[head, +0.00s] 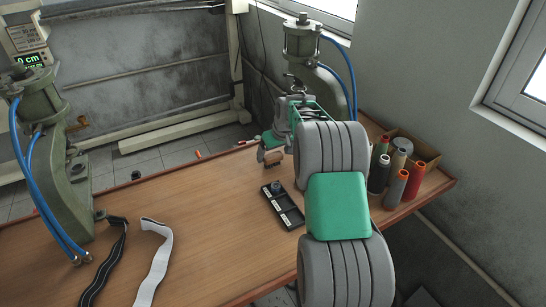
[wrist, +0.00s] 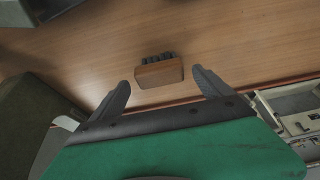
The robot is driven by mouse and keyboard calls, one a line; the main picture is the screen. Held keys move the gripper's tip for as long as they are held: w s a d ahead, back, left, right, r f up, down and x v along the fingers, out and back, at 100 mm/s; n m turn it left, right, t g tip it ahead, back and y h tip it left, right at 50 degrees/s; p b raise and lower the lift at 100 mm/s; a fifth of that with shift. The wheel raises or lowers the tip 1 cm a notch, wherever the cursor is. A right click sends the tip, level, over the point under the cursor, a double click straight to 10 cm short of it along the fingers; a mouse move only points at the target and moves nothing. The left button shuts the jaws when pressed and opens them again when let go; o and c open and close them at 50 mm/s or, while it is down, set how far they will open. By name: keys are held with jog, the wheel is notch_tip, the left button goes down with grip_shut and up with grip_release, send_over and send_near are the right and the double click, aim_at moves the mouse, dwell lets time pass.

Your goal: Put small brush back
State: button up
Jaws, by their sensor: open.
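The small brush, a wooden block with dark bristles, shows in the wrist view (wrist: 159,74) on the wooden table, near the table's edge. It appears between and beyond the fingertips of my gripper (wrist: 161,82), which is open with nothing held. In the head view my gripper (head: 269,149) is over the far edge of the table, and a small brown block there looks like the brush (head: 273,158), partly hidden. A black compartment tray (head: 292,218) lies on the table nearer the camera, with a small dark round piece in its far end.
Thread spools (head: 397,186) and a cardboard box (head: 428,154) stand at the right of the table. A green press (head: 66,175) with blue hoses stands at the left, another (head: 303,42) behind my arm. Black and white straps (head: 155,262) lie front left. The table's middle is clear.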

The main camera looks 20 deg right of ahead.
jog(key=b+v, duration=0.1)
jog(key=v, duration=0.8)
jog(key=s+a+r, duration=0.4)
jog(key=s+a, duration=0.2)
jog(key=a, duration=0.2)
jog(key=s+a+f, duration=0.2)
jog(key=s+a, duration=0.3)
jog(key=s, duration=0.6)
jog(key=s+a+f, duration=0.2)
jog(key=s+a, duration=0.4)
jog(key=s, duration=0.5)
jog(key=shift+s+g, duration=0.4)
